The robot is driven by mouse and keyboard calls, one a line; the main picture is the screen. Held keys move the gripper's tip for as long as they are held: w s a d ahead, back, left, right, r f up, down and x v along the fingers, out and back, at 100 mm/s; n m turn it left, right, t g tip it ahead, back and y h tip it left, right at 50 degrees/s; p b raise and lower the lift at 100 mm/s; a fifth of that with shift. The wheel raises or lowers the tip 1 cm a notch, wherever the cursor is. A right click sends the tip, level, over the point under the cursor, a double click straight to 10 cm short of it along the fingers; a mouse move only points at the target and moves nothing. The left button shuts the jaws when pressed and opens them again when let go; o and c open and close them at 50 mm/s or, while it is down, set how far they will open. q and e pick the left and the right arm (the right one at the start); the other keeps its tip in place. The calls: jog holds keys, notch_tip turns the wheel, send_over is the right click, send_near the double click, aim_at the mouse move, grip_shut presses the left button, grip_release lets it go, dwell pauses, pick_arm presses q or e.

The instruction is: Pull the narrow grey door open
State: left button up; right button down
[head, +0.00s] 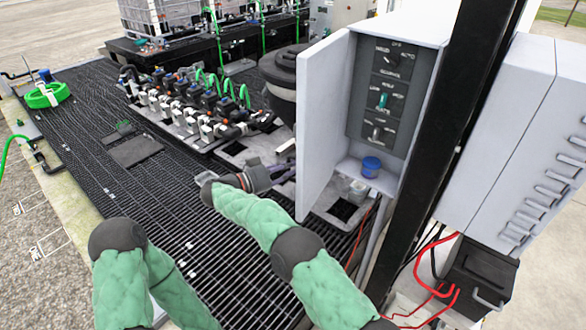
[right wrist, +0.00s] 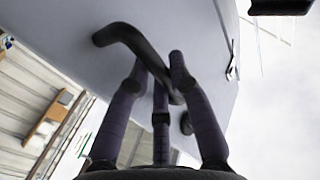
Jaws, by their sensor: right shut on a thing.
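The narrow grey door (head: 325,125) stands swung out from the grey cabinet (head: 420,50) in the head view, so the inside shows. My right gripper (head: 286,174) is at the door's outer side, its fingertips partly hidden behind the door edge. In the right wrist view the dark bent handle (right wrist: 118,38) sits on the pale door face (right wrist: 70,25), and the fingers of my right gripper (right wrist: 163,88) are closed around it. My left arm is bent at the lower left of the head view; its gripper is not in view.
Inside the cabinet are a dark switch panel (head: 391,90) and a blue-capped container (head: 371,167) on its floor. A black post (head: 445,130) and another grey box (head: 510,130) stand right. A black drum (head: 283,85) and valve manifold (head: 190,100) stand behind my right arm.

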jog(key=shift+w+a+m+g, duration=0.4)
jog(key=shift+w+a+g, duration=0.15)
jog(key=shift+a, duration=0.1)
jog(key=shift+w+a+h, duration=0.15)
jog(key=shift+h, duration=0.15)
jog(key=c, duration=1.1)
grip_release()
jog(key=shift+r, duration=0.1)
